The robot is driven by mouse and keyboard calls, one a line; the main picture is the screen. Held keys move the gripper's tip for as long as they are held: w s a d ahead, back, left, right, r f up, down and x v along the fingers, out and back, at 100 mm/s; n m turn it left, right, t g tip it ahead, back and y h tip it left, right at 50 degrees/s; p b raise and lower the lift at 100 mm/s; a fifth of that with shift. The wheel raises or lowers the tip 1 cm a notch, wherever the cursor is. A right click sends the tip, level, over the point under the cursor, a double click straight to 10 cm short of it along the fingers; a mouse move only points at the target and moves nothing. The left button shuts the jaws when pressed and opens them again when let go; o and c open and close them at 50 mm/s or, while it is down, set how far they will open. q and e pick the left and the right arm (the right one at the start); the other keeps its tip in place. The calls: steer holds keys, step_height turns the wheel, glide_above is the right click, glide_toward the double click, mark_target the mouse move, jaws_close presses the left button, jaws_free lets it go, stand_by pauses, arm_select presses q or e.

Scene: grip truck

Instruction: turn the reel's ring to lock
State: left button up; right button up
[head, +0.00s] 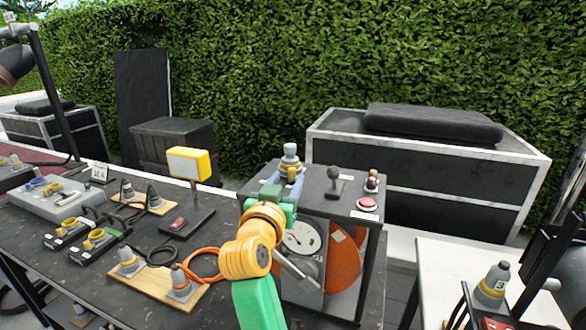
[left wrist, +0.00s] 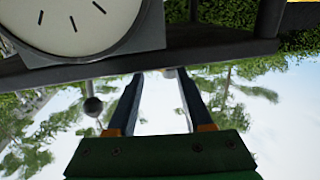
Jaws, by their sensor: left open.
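The reel (head: 343,258) is an orange disc in the side of a grey box (head: 325,195) on the dark table. A grey connector with a round collar (head: 290,157) stands upright on the box's top; I cannot tell whether this collar is the reel's ring. My left gripper (head: 288,178) is in front of this connector, at the box's top edge, and partly hides its lower part. In the left wrist view the left gripper (left wrist: 160,75) has its two fingers apart, with a small pale part near the tips. I cannot tell if they touch anything. My right gripper is not visible.
A round gauge (head: 301,238) is on the box front; a black knob lever (head: 334,180) and red button (head: 367,203) are on top. Left are a yellow sign on a stand (head: 189,164), plugs on a wooden board (head: 150,287) and an orange cable (head: 203,264).

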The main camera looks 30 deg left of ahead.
mark_target(291, 171)
arm_select(q)
steer(key=shift+w+a+r+p, duration=0.15)
steer(key=shift+w+a+p, duration=0.1)
steer(key=shift+w, duration=0.3)
steer(key=shift+w+a+r+p, duration=0.15)
steer(key=shift+w+a, duration=0.1)
steer(key=shift+w, duration=0.3)
steer(key=shift+w+a, duration=0.15)
steer(key=shift+w, duration=0.2)
steer(key=shift+w+a+f, duration=0.1)
steer(key=shift+w+f, duration=0.1)
steer(key=shift+w, duration=0.2)
steer(key=shift+s, duration=0.1)
jaws_close()
